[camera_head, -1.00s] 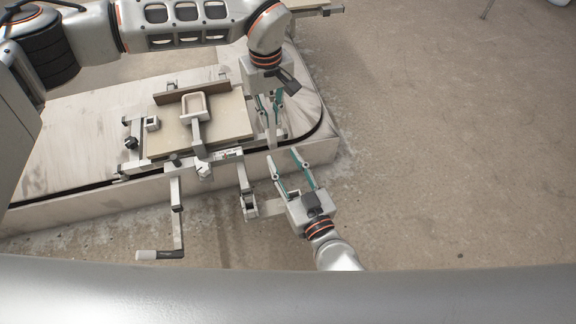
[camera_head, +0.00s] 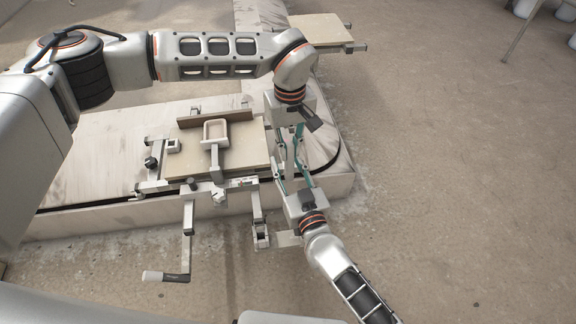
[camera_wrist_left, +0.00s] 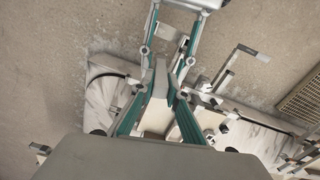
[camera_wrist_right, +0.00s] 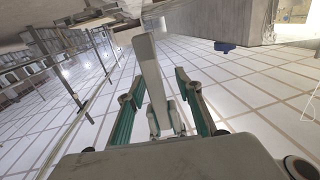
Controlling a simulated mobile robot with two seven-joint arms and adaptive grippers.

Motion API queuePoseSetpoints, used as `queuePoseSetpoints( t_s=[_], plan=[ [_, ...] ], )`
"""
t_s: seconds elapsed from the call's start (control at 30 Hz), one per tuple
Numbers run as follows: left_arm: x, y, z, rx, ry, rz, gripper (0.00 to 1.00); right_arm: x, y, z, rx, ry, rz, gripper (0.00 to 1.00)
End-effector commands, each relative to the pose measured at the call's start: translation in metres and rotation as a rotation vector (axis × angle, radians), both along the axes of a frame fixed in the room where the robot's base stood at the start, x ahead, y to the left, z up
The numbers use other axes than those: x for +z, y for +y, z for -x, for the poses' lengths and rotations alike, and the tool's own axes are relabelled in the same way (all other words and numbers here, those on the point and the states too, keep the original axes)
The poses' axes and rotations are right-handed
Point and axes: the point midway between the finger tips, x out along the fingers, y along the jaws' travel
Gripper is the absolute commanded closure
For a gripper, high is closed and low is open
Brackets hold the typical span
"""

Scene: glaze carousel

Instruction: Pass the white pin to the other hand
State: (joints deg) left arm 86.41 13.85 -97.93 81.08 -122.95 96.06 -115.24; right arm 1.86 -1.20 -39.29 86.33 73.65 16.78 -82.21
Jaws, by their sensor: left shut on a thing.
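The white pin (camera_head: 290,152) is held upright between my two grippers, beside the platform's rounded end. My left gripper (camera_head: 289,143), coming from above, is shut on it; the left wrist view also shows the pin (camera_wrist_left: 159,82) between the fingers. My right gripper (camera_head: 291,175) faces it from below with its fingers spread. In the right wrist view the pin (camera_wrist_right: 150,75) stands between the open right fingers, with a gap on both sides. The exact overlap of the two grippers' fingers is hard to see in the head view.
A platform (camera_head: 80,125) carries a board (camera_head: 240,150) with a clamp frame (camera_head: 214,131) on it. A crank handle (camera_head: 165,277) and a bracket (camera_head: 261,237) stick out towards me, the bracket close to my right gripper. Open floor (camera_head: 450,180) lies to the right.

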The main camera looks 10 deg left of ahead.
Motion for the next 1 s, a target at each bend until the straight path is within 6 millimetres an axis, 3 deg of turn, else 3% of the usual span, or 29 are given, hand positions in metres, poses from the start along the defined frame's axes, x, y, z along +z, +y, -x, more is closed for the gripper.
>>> queuePoseSetpoints(
  t_s=[0.07,0.17,0.2,0.3,0.33,0.4,0.77,1.0],
  plan=[
    [0.000,0.000,0.000,0.000,0.000,0.000,1.00,0.000,0.000,0.000,0.000,0.000,0.000,0.70],
    [0.000,0.000,0.000,0.000,0.000,0.001,1.00,0.000,0.000,0.000,0.001,0.000,0.000,0.96],
    [0.000,0.000,0.000,0.000,-0.001,0.000,1.00,0.000,0.000,0.001,0.001,0.000,0.000,1.00],
    [0.001,-0.001,-0.001,-0.001,-0.002,0.002,1.00,0.000,0.001,0.001,0.003,0.000,0.000,1.00],
    [0.001,-0.001,-0.001,-0.001,-0.003,0.002,0.78,0.001,0.002,0.001,0.004,-0.001,0.000,1.00],
    [0.001,-0.001,-0.001,-0.002,-0.003,0.002,0.66,0.001,0.002,0.001,0.004,-0.001,0.000,1.00],
    [0.003,0.000,-0.001,0.000,-0.001,0.000,0.66,0.001,0.000,0.000,0.001,-0.001,0.000,1.00],
    [0.037,0.000,-0.002,-0.001,-0.007,0.001,0.66,0.001,0.000,0.000,0.000,-0.001,0.000,1.00]
  ],
)
